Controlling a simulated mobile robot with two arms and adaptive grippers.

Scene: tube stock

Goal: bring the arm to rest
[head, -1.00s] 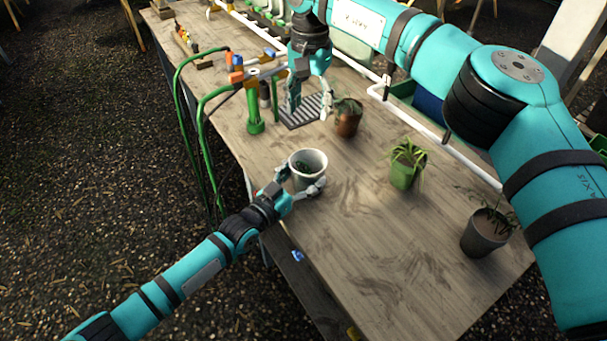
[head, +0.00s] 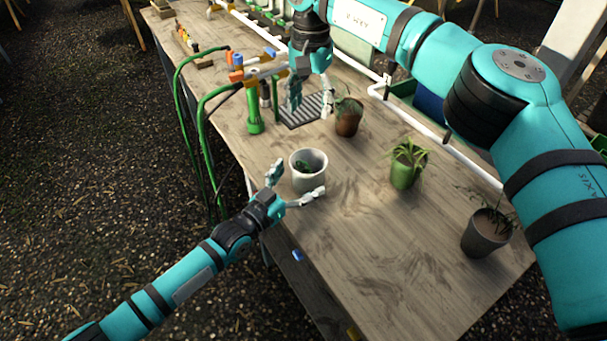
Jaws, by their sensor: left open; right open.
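My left gripper (head: 296,186) is open at the table's left edge, its two fingers spread on the near side of a white pot (head: 308,172) that holds a small dark green plant. The pot stands upright on the table, and the fingers look apart from it. My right gripper (head: 310,102) is open and empty, pointing down over the dark slatted drip tray (head: 302,111), beside a brown pot (head: 348,118) with a plant.
A green pot (head: 405,172) and a dark grey pot (head: 485,234), both planted, stand on the wooden table (head: 355,240). A white pipe (head: 467,162) runs along the right side. The front of the table is clear.

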